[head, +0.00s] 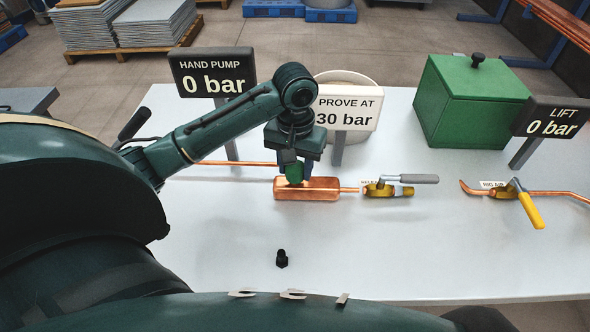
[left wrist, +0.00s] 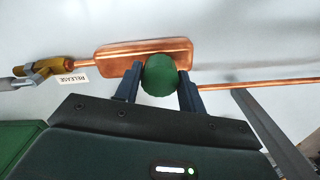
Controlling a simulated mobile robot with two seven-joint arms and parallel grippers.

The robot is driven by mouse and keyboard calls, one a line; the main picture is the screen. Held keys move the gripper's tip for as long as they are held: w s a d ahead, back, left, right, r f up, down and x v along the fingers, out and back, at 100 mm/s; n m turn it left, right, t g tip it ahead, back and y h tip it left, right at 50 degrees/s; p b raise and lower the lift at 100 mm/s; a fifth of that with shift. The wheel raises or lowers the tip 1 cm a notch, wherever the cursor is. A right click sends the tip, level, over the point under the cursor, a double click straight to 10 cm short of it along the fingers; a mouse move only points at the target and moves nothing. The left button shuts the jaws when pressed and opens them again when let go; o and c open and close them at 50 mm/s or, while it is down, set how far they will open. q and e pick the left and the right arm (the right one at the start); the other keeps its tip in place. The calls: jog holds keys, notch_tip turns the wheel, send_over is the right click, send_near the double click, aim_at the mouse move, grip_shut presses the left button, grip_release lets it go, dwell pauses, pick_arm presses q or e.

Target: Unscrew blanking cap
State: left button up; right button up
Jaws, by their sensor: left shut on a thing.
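A round green cap (head: 294,173) sits at the copper block (head: 318,188) on the white table, at its upper left side. It also shows in the left wrist view (left wrist: 160,75), in front of the copper block (left wrist: 120,60). My left gripper (head: 297,175) reaches down from above with its fingers (left wrist: 160,84) on both sides of the cap, shut on it. The cap's thread and its seat are hidden. A small black threaded fitting (head: 281,260) stands loose near the front of the table. My right gripper is not in view.
A yellow valve with a grey lever (head: 410,179) is right of the block; another with a yellow lever (head: 530,210) is farther right. A green box (head: 468,105) and signs reading 0 bar (head: 213,75), 30 bar (head: 345,110) and 0 bar (head: 552,122) stand behind. The front table is mostly clear.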

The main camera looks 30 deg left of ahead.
pick_arm(q)
grip_shut()
jog(key=shift+r, duration=0.15)
jog(key=shift+r+p, duration=0.15)
jog(key=shift+p, duration=0.45)
jog(key=shift+r+p, duration=0.15)
jog(key=shift+p, duration=0.15)
dwell(0.3)
jog(key=shift+r+p, duration=0.15)
jog(key=shift+p, duration=0.25)
